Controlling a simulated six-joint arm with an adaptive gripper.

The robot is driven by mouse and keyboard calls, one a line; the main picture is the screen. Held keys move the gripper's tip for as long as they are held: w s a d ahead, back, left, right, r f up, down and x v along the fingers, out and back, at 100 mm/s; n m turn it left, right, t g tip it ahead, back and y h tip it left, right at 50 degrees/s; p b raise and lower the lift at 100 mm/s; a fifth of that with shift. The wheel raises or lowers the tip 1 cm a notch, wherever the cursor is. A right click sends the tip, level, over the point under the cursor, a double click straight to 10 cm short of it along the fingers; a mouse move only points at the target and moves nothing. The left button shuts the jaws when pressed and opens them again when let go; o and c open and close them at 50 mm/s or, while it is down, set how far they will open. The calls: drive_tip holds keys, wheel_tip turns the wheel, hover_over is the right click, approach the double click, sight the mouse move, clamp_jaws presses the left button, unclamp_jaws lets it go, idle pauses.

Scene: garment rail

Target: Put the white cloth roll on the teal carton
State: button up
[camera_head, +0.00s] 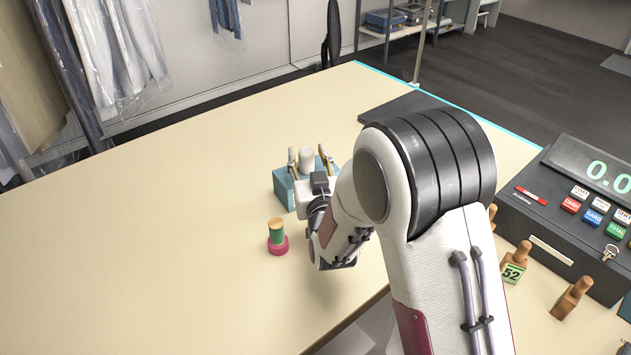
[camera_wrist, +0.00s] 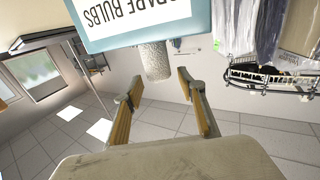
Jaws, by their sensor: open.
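The teal carton (camera_head: 284,190) stands on the cream counter, partly hidden behind my gripper and arm. In the wrist view, which is upside down, the carton (camera_wrist: 110,22) carries a white label reading "SPARE BULBS". The white cloth roll (camera_head: 306,161) stands upright and appears to rest on the carton's top. In the wrist view the roll (camera_wrist: 154,62) meets the carton's edge. My gripper (camera_head: 308,152) is open, with one yellow-padded finger on each side of the roll. In the wrist view the fingers (camera_wrist: 160,76) are spread, with gaps to the roll.
A cash register (camera_head: 560,215) and several wooden stamps (camera_head: 515,262) are at the right. A dark flat pad (camera_head: 400,108) lies behind my arm. The counter's left side (camera_head: 150,240) is clear.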

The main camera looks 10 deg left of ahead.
drive_tip(key=v, duration=0.9)
drive_tip(key=shift+s, duration=0.35)
drive_tip(key=shift+d+r, duration=0.1)
drive_tip(key=shift+d, duration=0.05)
idle(0.5)
drive_tip(key=s+d+r+m+g+h, duration=0.1)
drive_tip(key=s+d+r+g+h, duration=0.1)
drive_tip(key=d+r+g, duration=0.35)
drive_tip(key=s+d+g+h, duration=0.1)
drive_tip(key=s+d, duration=0.4)
drive_tip(key=s, duration=0.5)
drive_tip(key=s+d+m+g+h, duration=0.1)
drive_tip(key=s+d+g, duration=0.2)
drive_tip(key=s+d, duration=0.3)
drive_tip(key=s+d+m+g+h, duration=0.1)
drive_tip(key=s+d, duration=0.5)
drive_tip(key=s, duration=0.8)
drive_tip(key=shift+d+g, duration=0.25)
drive_tip(key=shift+g, duration=0.4)
